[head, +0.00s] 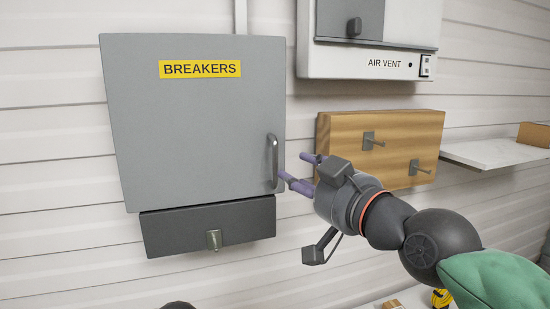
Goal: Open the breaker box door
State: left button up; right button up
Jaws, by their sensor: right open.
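The breaker box (190,110) is a grey wall cabinet with a yellow BREAKERS label (200,69) on its door. The door appears shut. Its vertical metal handle (273,161) is on the door's right side. My right gripper (298,172) comes in from the right with its purple-tipped fingers apart, pointing left at the handle. The fingertips are just right of the handle, near the door's right edge. They hold nothing, and I cannot tell whether one touches the handle. My left gripper is not in the view.
A dark box with a small latch (214,240) is below the breaker door. A white air vent unit (365,62) hangs at upper right. A wooden board with hooks (400,130) is behind my right gripper. A white shelf (495,152) is at far right.

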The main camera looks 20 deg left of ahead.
aim_at(277, 182)
jog(key=p+x, duration=0.1)
jog(key=x, duration=0.7)
jog(key=shift+w+a+f, duration=0.1)
jog(key=shift+w+a, duration=0.15)
grip_shut()
